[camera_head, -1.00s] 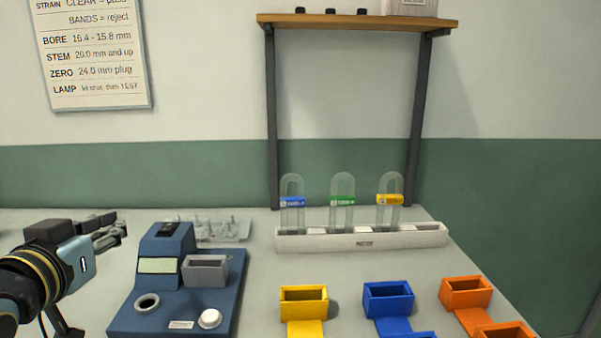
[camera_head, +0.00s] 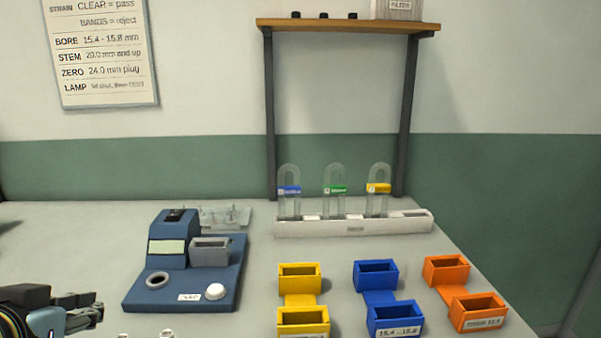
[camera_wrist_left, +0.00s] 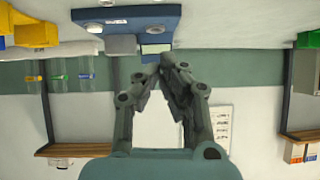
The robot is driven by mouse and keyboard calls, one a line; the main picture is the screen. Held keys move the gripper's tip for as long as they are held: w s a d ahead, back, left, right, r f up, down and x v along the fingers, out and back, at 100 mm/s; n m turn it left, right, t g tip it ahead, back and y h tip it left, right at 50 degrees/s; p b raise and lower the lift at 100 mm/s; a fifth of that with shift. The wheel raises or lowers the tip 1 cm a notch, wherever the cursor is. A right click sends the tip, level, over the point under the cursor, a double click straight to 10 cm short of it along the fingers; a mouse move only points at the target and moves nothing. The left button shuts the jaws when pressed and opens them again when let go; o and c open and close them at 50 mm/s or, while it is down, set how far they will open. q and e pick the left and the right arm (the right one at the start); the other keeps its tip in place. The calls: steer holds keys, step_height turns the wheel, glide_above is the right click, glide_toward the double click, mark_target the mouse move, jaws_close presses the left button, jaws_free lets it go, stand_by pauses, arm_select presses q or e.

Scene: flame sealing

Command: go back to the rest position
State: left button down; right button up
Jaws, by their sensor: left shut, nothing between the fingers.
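My left gripper (camera_head: 90,308) is at the lower left of the head view, over the near left part of the bench (camera_head: 60,245). Its fingers are shut and hold nothing. In the left wrist view, which is upside down, the closed fingertips (camera_wrist_left: 166,64) show with the blue gauge block (camera_wrist_left: 125,22) beyond them. No task object touches the gripper. My right gripper is not in view.
A blue gauge block (camera_head: 225,275) stands right of the gripper. Behind are a white rack (camera_head: 355,228) with three capped-looking tubes and a shelf (camera_head: 345,25). Yellow (camera_head: 300,277), blue (camera_head: 376,275) and orange (camera_head: 446,270) bins stand at right.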

arm_select(q)
steer(key=s+f+m+g, duration=0.1)
steer(key=s+f+g, duration=0.25)
steer(key=s, duration=0.55)
steer(key=s+f+g, duration=0.3)
steer(key=s+g, duration=0.1)
steer(key=s, duration=0.4)
step_height(320, 180, down, 29)
steer(key=s+a+g+b, duration=0.2)
steer(key=s+b, duration=0.1)
steer(key=b, duration=0.1)
steer(key=s+f+b, duration=0.4)
steer(key=s+f, duration=1.4)
steer(key=f, duration=0.3)
steer(key=shift+a+f+g, duration=0.15)
steer(key=shift+a+g, duration=0.15)
steer(key=shift+g, duration=0.05)
steer(key=shift+s, duration=0.1)
